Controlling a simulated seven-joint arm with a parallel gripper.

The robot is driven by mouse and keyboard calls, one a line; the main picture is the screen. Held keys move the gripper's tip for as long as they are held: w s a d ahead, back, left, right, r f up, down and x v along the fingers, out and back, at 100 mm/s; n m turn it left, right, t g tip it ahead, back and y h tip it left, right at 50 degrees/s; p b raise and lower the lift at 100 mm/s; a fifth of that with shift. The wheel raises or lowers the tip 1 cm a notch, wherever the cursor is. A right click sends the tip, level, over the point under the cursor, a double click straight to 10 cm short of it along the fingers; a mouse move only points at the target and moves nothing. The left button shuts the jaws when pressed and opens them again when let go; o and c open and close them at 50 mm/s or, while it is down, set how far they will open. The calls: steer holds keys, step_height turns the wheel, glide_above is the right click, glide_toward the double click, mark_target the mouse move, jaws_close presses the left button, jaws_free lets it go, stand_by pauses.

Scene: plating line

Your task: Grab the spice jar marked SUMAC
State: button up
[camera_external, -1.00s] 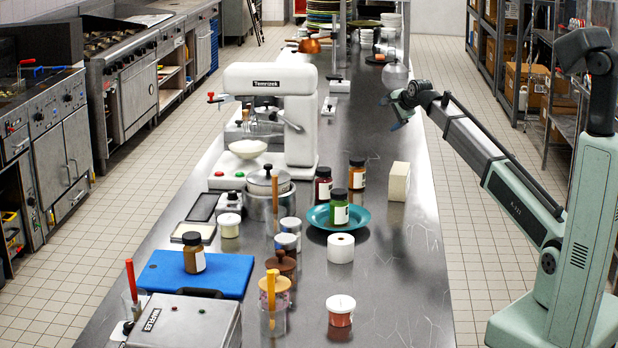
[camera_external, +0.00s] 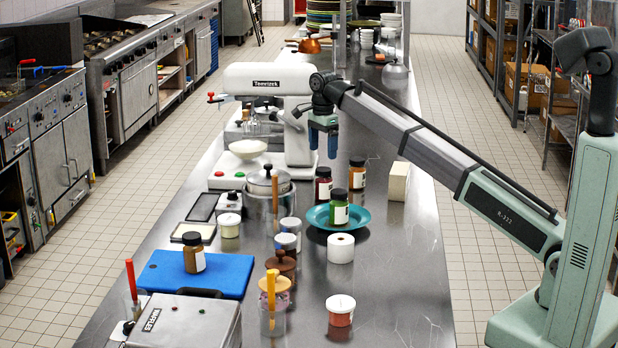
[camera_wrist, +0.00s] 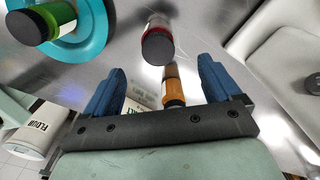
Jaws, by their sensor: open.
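Several dark-lidded spice jars stand on the steel counter; I cannot read SUMAC on any label. A dark red jar (camera_external: 323,184) stands behind the teal plate and shows at top centre in the wrist view (camera_wrist: 158,40). An orange-brown jar (camera_external: 357,176) stands to its right; in the wrist view (camera_wrist: 173,80) it appears between my fingers, lower down. A green jar (camera_external: 339,208) stands on the teal plate (camera_external: 365,216). A brown jar (camera_external: 194,254) stands on the blue board (camera_external: 165,270). My gripper (camera_external: 323,155) is open, empty, pointing down above the red and orange-brown jars.
A white stand machine (camera_external: 300,120) rises close by on the left. A pale block (camera_external: 399,182) stands right of the jars, and a white roll (camera_external: 340,248) is in front of the plate. The counter's right side is mostly clear.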

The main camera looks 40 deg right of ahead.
mark_target(323, 184)
step_height(323, 184, down, 13)
steer(key=shift+s+r, duration=0.1)
steer(key=shift+s, duration=0.05)
stand_by(0.5)
steer(key=c, duration=1.3)
